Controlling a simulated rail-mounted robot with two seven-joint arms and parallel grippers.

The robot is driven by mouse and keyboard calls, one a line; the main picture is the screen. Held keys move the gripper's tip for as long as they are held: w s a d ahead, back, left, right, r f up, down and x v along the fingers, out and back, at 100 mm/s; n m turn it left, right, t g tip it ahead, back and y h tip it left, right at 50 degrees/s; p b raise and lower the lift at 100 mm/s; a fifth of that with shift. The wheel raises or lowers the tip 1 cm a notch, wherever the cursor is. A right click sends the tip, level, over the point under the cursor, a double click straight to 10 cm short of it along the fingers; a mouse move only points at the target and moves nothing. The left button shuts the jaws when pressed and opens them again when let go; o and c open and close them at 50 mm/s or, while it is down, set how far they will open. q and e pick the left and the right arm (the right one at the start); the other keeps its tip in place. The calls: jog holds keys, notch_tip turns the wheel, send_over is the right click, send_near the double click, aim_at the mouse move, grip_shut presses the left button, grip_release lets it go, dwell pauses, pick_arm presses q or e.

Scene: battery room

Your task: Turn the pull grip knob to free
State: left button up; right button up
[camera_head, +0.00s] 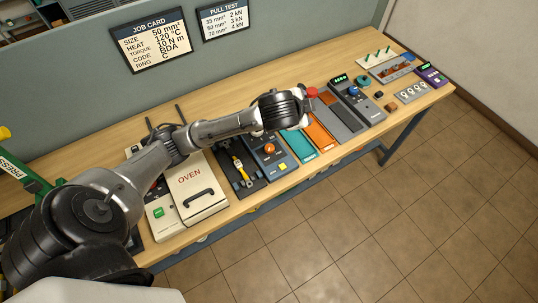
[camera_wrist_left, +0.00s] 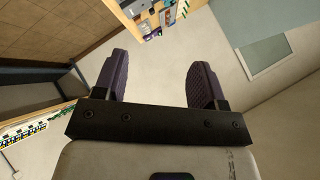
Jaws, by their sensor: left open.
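I cannot tell for sure which control is the pull grip knob. A red round knob (camera_head: 311,92) shows just beyond my left wrist in the head view. A grey device with a green display (camera_head: 345,92) stands to its right and carries a small dark knob (camera_head: 352,90). My left gripper is over the bench near the red knob; its fingers are mostly hidden behind the wrist in the head view. In the left wrist view my left gripper (camera_wrist_left: 164,82) is open, with nothing between its two dark fingers. My right gripper is not in view.
Teal (camera_head: 298,142) and orange (camera_head: 320,136) panels lie below the wrist. An orange knob (camera_head: 270,147) sits on a blue unit. The oven (camera_head: 190,177) is under my forearm. A job card (camera_head: 150,38) and pull test card (camera_head: 222,17) hang behind. Small parts fill the right bench end.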

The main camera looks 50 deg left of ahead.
pick_arm(q)
jog(key=w+a+f+g+b, duration=0.2)
jog(key=a+f+g, duration=0.15)
jog(key=a, duration=0.35)
jog(key=m+g+h, duration=0.3)
jog(key=m+g, duration=0.3)
jog(key=m, duration=0.4)
send_over(269, 146)
notch_tip(269, 146, down, 10)
notch_tip(269, 146, down, 14)
jog(key=shift+s+r, duration=0.1)
jog(key=shift+r, duration=0.05)
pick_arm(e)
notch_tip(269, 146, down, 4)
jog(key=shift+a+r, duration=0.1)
